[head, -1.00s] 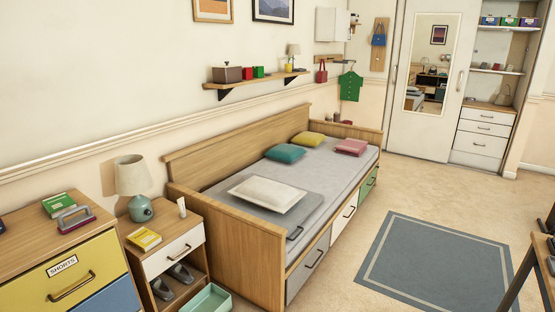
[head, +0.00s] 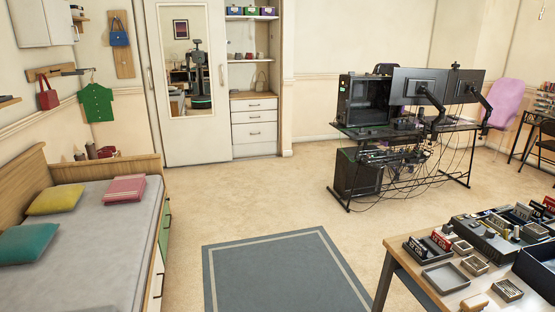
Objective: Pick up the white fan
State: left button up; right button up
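I cannot make out a white fan in the head view. The view shows a bedroom with a dual-monitor desk (head: 405,132) at the back right. Two dark monitors (head: 418,86) on arms stand over the desk, seen from behind, with a black computer case (head: 364,100) on its left end. Neither of my grippers is in view. A robot figure shows in the wardrobe mirror (head: 190,75), too small to tell its grippers.
A bed (head: 95,240) stands at the left. A grey rug (head: 275,272) lies on the floor in front. A wooden table (head: 408,262) with trays and small parts is at the lower right. Beige floor (head: 250,195) is open between the bed and the desk.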

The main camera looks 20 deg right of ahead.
aim_at(473, 265)
jog(key=i+z, duration=0.25)
jog(key=i, duration=0.2)
jog(key=i+z, duration=0.2)
jog(key=i, duration=0.25)
jog(key=i+j+z, duration=0.25)
jog(key=i, duration=0.15)
jog(key=i+j+z, duration=0.2)
jog(key=i, duration=0.25)
jog(key=l, duration=0.1)
